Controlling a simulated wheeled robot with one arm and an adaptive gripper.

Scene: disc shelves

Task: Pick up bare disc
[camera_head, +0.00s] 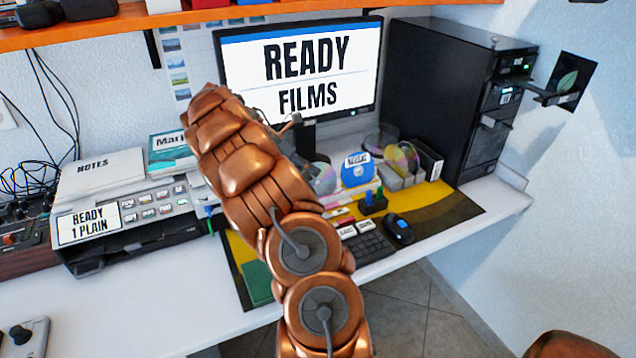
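Several shiny, see-through discs without a visible label stand upright on the desk below the monitor. One bare disc (405,157) is at the right, by the grey rack, and another bare disc (322,178) is at the left, partly hidden behind my copper arm. A blue-labelled disc (357,170) stands between them. My arm reaches up across the middle of the picture. Only small dark parts of my gripper (288,124) show past the arm, in front of the monitor. Its fingers are mostly hidden, and I cannot tell whether they are open or shut.
A monitor (298,65) reads "READY FILMS". A black tower (440,85) with an extended tray (557,98) stands right. A printer (135,233) is left. An orange shelf (130,22) hangs above.

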